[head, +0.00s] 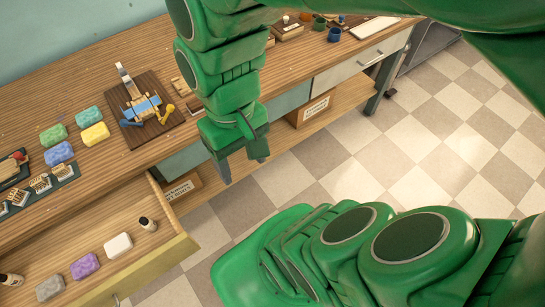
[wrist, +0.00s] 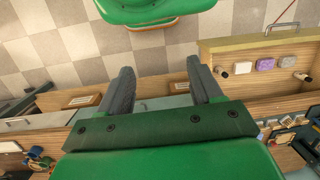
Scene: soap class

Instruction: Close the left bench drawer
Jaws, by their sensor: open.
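The left bench drawer (head: 152,268) is pulled open at the lower left of the head view, its pale wooden front standing out from the bench (head: 100,165). Inside it lie a white soap bar (head: 118,245), a purple one (head: 85,266) and a grey one (head: 50,288). The drawer front also shows at the upper right of the wrist view (wrist: 240,43), with its handle (wrist: 283,24). My gripper (head: 241,168) is open and empty, pointing down in front of the bench, to the right of the drawer and apart from it. Its two fingers show in the wrist view (wrist: 158,78).
A small dark-capped bottle (head: 148,224) lies in the drawer. Coloured soap bars (head: 58,153) and a wooden board with a tool (head: 145,110) sit on the bench top. A closed drawer (head: 350,68) is farther right. The checkered floor (head: 330,170) before the bench is clear.

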